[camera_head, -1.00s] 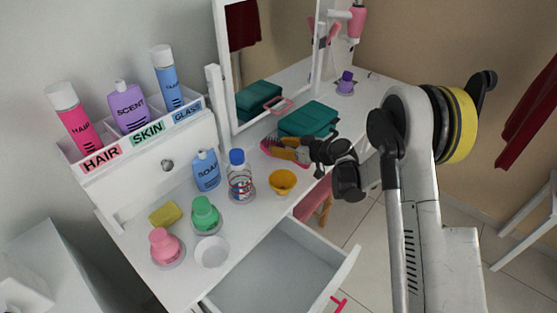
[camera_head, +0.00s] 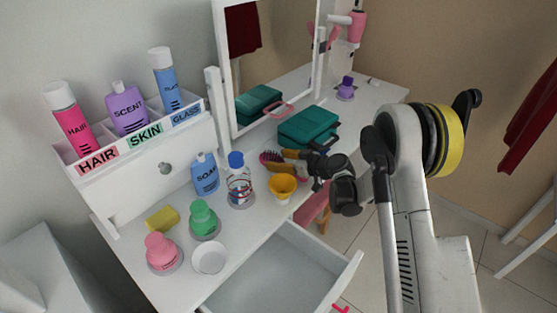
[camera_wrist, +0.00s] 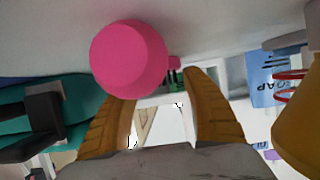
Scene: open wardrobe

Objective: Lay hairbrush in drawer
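The pink hairbrush (camera_head: 269,158) with dark bristles is on the white vanity top, between the teal case and the yellow cup. A rounded pink part of the hairbrush (camera_wrist: 128,60) shows large in the wrist view, by the left fingertip. My gripper (camera_head: 286,159) is low over the tabletop at the hairbrush; its orange fingers (camera_wrist: 155,95) stand apart with a visible gap between them. The fingers partly hide the brush in the head view. The drawer (camera_head: 285,275) is pulled out below the tabletop, and its visible floor is empty.
A yellow cup (camera_head: 282,187) stands close to my gripper. A teal case (camera_head: 308,128) lies behind it. A clear bottle (camera_head: 239,185), blue soap bottle (camera_head: 204,175), green bottle (camera_head: 203,217) and pink bottle (camera_head: 160,250) stand left. The mirror (camera_head: 265,70) rises behind.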

